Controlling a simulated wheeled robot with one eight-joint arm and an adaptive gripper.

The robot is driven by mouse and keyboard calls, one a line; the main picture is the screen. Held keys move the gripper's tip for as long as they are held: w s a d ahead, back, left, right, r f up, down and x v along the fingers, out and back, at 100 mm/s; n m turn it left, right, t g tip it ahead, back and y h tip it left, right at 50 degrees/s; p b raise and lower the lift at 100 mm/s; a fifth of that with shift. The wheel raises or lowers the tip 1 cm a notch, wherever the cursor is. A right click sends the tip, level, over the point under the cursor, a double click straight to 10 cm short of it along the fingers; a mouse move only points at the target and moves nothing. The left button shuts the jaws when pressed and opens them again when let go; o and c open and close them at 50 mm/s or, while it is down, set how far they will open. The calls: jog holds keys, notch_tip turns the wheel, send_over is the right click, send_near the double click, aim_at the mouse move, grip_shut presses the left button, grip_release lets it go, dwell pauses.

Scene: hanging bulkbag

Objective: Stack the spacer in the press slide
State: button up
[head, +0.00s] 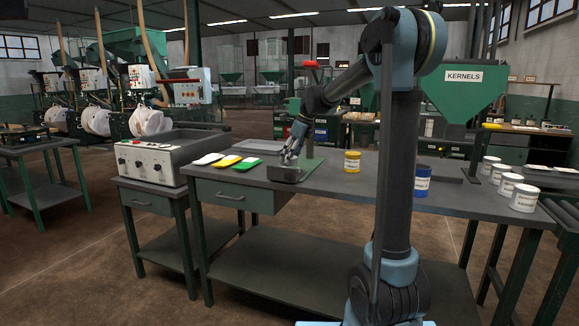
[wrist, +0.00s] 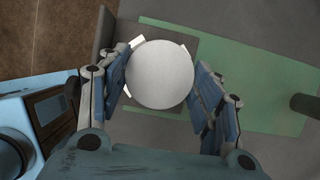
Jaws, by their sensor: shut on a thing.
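The spacer appears to be the round pale grey disc (wrist: 160,74) in the wrist view. My gripper (wrist: 162,82) is shut on it, with one blue finger on each side. In the head view my gripper (head: 290,154) is low over the bench; the spacer cannot be made out there. Under the disc in the wrist view lies a dark grey plate (wrist: 205,50), seemingly the press slide, on a green base (wrist: 265,65). Whether the disc touches the slide cannot be told.
The press column (head: 309,130) stands just right of my gripper. A yellow can (head: 352,162) and a blue can (head: 422,185) stand farther right, with several white cans (head: 524,198) at the right end. Coloured packets (head: 228,163) and a control box (head: 160,157) are left.

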jog(key=shift+a+f, duration=0.1)
jog(key=shift+f, duration=1.7)
jog(key=shift+f, duration=0.25)
jog(key=o, duration=1.4)
jog(key=shift+r, duration=0.1)
